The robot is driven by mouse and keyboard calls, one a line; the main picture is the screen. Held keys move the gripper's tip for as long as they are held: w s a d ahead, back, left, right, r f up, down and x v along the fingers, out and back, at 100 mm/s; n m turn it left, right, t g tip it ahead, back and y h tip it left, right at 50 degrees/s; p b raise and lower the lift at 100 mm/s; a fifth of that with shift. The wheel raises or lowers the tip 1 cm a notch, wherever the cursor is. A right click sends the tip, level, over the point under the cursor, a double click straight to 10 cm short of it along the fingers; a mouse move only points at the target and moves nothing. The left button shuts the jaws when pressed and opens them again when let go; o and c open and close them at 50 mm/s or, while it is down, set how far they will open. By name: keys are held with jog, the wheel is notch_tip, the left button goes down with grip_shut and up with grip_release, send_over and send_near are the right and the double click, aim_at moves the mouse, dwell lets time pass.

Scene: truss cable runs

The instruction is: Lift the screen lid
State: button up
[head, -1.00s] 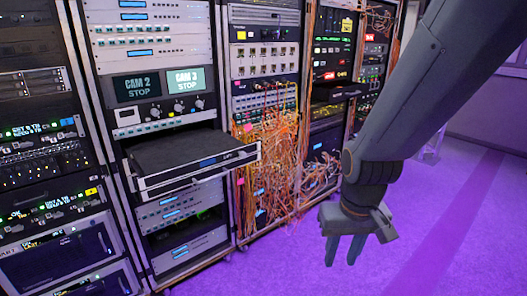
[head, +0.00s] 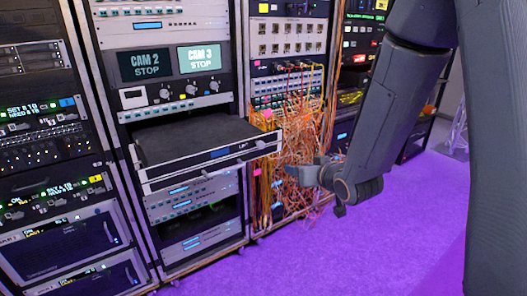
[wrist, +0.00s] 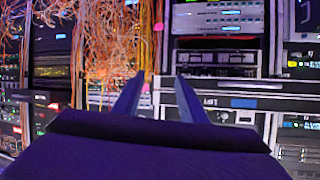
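The screen lid (head: 195,138) is a flat black panel lying closed on top of a drawer pulled out of the middle rack. The drawer's silver-edged front (head: 212,163) has a small blue display and handles. In the wrist view, the drawer front (wrist: 245,103) shows to the right of my fingers. My gripper (head: 303,172) is to the right of the drawer's front corner, in front of the orange cables, and appears apart from the drawer. In the wrist view, my gripper's two fingers (wrist: 159,97) are spread with nothing between them.
A dense tangle of orange cables (head: 296,135) hangs from the rack right of the drawer, close behind my gripper. Two screens reading CAM 2 (head: 146,63) and CAM 3 (head: 199,58) sit above the drawer. The purple floor (head: 350,250) in front is clear.

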aim_at(263, 145)
jog(key=w+a+r+t+y, duration=0.1)
jog(key=w+a+y, duration=0.1)
jog(key=a, duration=0.1)
jog(key=w+a+r+t+y, duration=0.1)
jog(key=w+a, duration=0.2)
jog(key=a, duration=0.1)
jog(key=w+a+r+n+y, duration=0.1)
jog(key=w+a+y, duration=0.1)
jog(key=a, duration=0.2)
jog(key=shift+w+r+t+y+p, duration=0.2)
jog(key=shift+r+t+y+p, duration=0.1)
jog(key=shift+t+p, duration=0.1)
jog(key=shift+d, duration=0.1)
jog(key=shift+c, duration=0.5)
grip_shut()
